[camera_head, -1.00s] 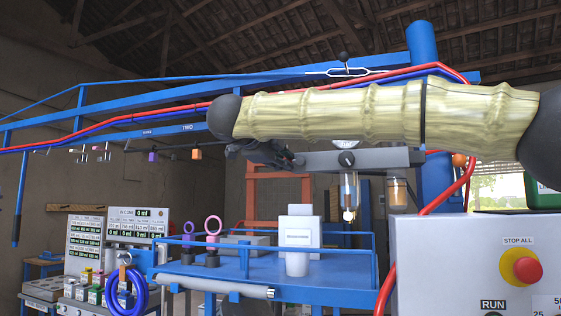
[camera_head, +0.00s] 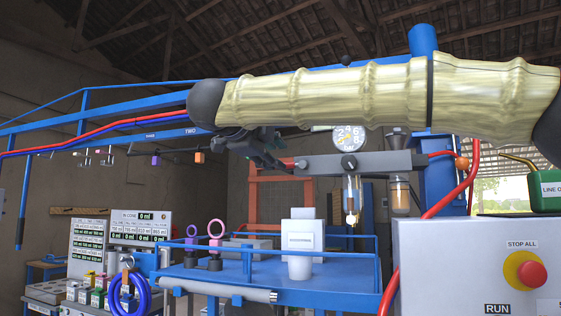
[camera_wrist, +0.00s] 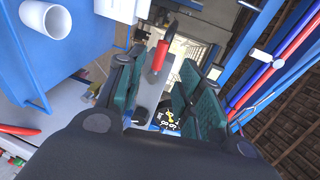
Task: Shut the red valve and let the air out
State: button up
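The red valve handle (camera_head: 287,163) shows at the left end of a grey bar (camera_head: 390,162). In the wrist view the red handle (camera_wrist: 157,58) lies beyond my fingers, in line with the gap between them. My gripper (camera_head: 275,160) is just left of the handle in the head view; whether it touches is hard to tell. In the wrist view my gripper (camera_wrist: 155,82) is open, with its green-padded fingers apart and nothing seen held. A round pressure gauge (camera_head: 348,137) marked bar sits on top of the grey bar, partly hidden by my arm.
A clear bowl (camera_head: 352,197) and an amber one (camera_head: 399,195) hang under the bar. A blue railed platform (camera_head: 215,272) with a white cup (camera_head: 299,266) is below. A panel with a red stop button (camera_head: 531,273) stands at right. Red hoses (camera_head: 462,195) run past the bar's right end.

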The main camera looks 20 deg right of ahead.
jog(key=v, duration=0.5)
jog(key=shift+s+a+r, duration=0.1)
jog(key=shift+s+a, duration=0.2)
